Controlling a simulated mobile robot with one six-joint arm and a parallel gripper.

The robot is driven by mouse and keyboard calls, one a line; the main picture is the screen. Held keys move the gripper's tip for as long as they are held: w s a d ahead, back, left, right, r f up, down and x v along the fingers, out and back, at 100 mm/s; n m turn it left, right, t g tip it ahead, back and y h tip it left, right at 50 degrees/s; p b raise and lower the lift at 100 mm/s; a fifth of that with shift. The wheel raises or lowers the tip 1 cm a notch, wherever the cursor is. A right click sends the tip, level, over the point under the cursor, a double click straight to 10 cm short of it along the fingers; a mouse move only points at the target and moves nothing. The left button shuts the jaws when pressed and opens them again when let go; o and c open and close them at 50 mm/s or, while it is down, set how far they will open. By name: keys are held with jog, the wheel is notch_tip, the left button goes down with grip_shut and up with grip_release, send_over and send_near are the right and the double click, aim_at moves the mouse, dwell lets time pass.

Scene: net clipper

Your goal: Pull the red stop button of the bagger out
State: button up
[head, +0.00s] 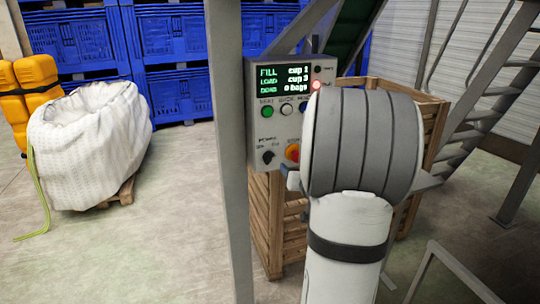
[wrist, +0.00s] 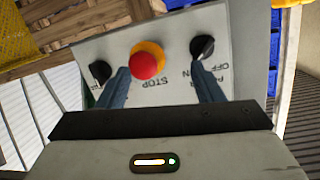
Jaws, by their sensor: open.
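The red stop button (wrist: 146,65) sits on a yellow-orange disc on the bagger's control box, with STOP printed beside it, upside down in the wrist view. In the head view the stop button (head: 292,152) is partly beside my arm, which covers the box's right part. My gripper (wrist: 160,75) is open, with its two blue-grey fingers apart. The left finger ends near the button's left side and the right finger lies well to the button's right, near a black knob. Whether either finger touches the panel is unclear.
The control box (head: 254,105) has a lit display, several small buttons and black knobs (wrist: 202,46) flanking the stop button. A grey post (head: 232,200) stands just left. A wooden crate (head: 272,240) is behind and below.

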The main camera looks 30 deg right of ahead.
aim_at(296, 155)
jog(key=w+d, duration=0.1)
jog(key=w, duration=0.1)
jog(key=w+d+t, duration=0.1)
jog(key=w+d, duration=0.1)
jog(key=w+d+t+p, duration=0.1)
jog(key=w+d, duration=0.1)
jog(key=shift+w+r+y, duration=0.15)
jog(key=shift+w+y, duration=0.05)
jog(key=shift+y, duration=0.1)
